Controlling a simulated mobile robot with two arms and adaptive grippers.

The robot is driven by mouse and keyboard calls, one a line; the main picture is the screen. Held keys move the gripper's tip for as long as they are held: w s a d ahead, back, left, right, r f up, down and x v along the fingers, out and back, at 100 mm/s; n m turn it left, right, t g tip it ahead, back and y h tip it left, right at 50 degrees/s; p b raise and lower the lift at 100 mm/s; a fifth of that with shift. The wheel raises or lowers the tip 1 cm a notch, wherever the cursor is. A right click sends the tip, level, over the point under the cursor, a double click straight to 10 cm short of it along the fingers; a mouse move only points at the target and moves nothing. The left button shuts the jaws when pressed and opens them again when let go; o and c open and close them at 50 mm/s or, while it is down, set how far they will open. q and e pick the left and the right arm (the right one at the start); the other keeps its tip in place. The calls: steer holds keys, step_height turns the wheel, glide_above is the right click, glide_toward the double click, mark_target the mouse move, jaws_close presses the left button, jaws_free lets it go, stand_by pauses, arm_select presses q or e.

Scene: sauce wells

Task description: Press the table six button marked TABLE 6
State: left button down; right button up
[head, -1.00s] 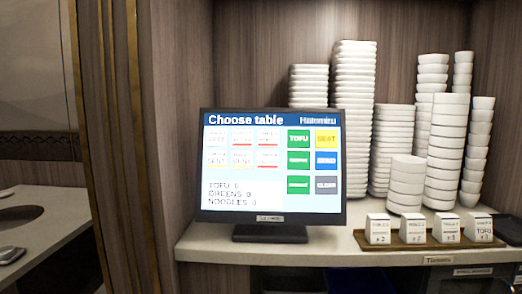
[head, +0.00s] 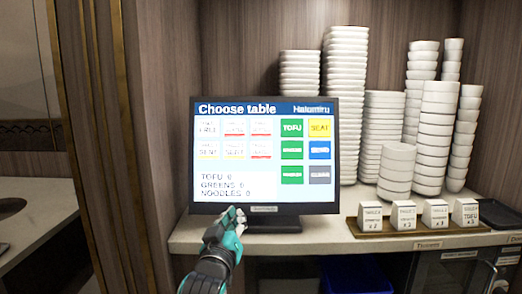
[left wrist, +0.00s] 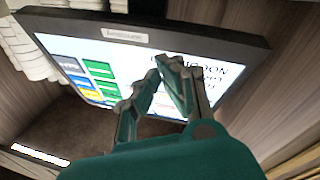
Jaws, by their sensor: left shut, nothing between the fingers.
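The touch screen (head: 225,187) shows "Choose table" and two rows of pale table buttons at its left, with yellow or red underlines on most. The last button in the lower row (head: 260,149) has a red underline; its small label is too blurred to read as TABLE 6. My left gripper (head: 236,214) is shut and empty, in front of the screen's lower edge and below the buttons. In the left wrist view the shut fingers (left wrist: 162,76) overlap the screen (left wrist: 130,58), which looks upside down; they hide part of it. My right gripper is not in view.
Green, yellow, blue and grey buttons fill the screen's right side. Stacks of white bowls (head: 434,135) stand on the counter (head: 310,232) to the right. A brown tray (head: 375,232) with several white labelled blocks lies before them. A wooden wall (head: 165,150) stands at the left.

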mark_target(258, 149)
arm_select(q)
steer(key=d+r+t+h, duration=0.1)
steer(key=d+r, duration=0.1)
steer(key=r, duration=0.6)
steer(key=d+r+t+h, duration=0.1)
steer(key=d+r+t, duration=0.1)
steer(key=r, duration=0.7)
steer(key=shift+s+d+t+h, duration=0.3)
steer(key=shift+s+d, duration=0.05)
steer(key=shift+d, duration=0.3)
steer(key=shift+w+f+b, duration=0.3)
steer(key=shift+w+f, duration=0.1)
steer(key=shift+w, duration=1)
steer(key=shift+w+f+b, duration=0.35)
steer(key=shift+w+f, duration=0.1)
steer(key=shift+w, duration=1)
steer(key=shift+w+f+b, duration=0.3)
steer(key=shift+w+f, duration=0.1)
steer(key=shift+w, duration=1)
